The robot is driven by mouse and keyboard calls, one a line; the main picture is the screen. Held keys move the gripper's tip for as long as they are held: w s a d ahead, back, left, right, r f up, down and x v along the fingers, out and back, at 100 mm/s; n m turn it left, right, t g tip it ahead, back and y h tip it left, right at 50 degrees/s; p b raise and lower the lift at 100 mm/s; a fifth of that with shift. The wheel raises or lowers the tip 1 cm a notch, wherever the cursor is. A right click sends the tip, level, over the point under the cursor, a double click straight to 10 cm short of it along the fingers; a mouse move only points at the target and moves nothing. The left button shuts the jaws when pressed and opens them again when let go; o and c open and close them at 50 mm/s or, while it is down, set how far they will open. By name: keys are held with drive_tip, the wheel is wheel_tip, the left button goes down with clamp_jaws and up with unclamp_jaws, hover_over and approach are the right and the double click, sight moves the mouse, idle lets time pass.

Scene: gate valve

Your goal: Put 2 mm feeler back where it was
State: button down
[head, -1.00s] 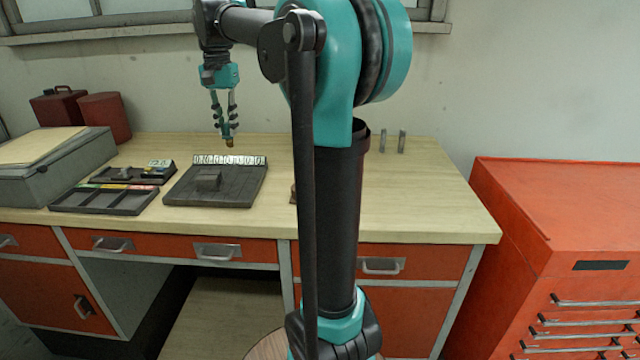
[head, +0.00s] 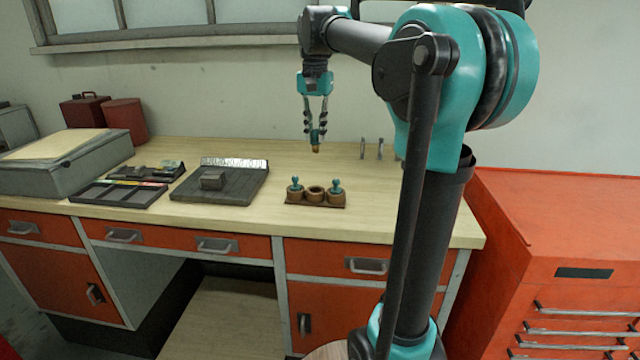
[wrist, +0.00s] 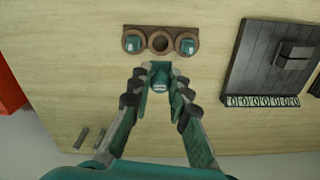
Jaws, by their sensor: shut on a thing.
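My gripper (head: 317,128) is shut on a small feeler (head: 316,146) with a teal top and a brownish lower end. It hangs upright above the desk, behind the rack in the head view. A dark rack (head: 290,204) has three round brown sockets. The left and right sockets hold teal-topped pieces (head: 295,183) (head: 337,186). The middle socket (head: 315,192) is empty. In the wrist view the held feeler (wrist: 159,84) shows between the fingertips, just below the rack's middle socket (wrist: 160,41). No size marking is readable.
A dark board (head: 240,188) with a block and a strip of labels lies left of the rack. A divided tray (head: 118,196) is farther left. Small grey upright pieces (head: 362,148) stand at the back right. Bare desktop surrounds the rack.

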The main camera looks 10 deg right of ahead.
sight(316, 141)
wheel_tip(316, 141, down, 14)
drive_tip(key=shift+a+f, duration=0.1)
drive_tip(key=shift+f, duration=0.1)
drive_tip(key=shift+f, duration=0.1)
idle(0.3)
drive_tip(key=c, duration=1.4)
unclamp_jaws()
drive_tip(key=shift+c, duration=0.2)
wheel_tip(316, 141, up, 12)
drive_tip(key=shift+r, duration=0.15)
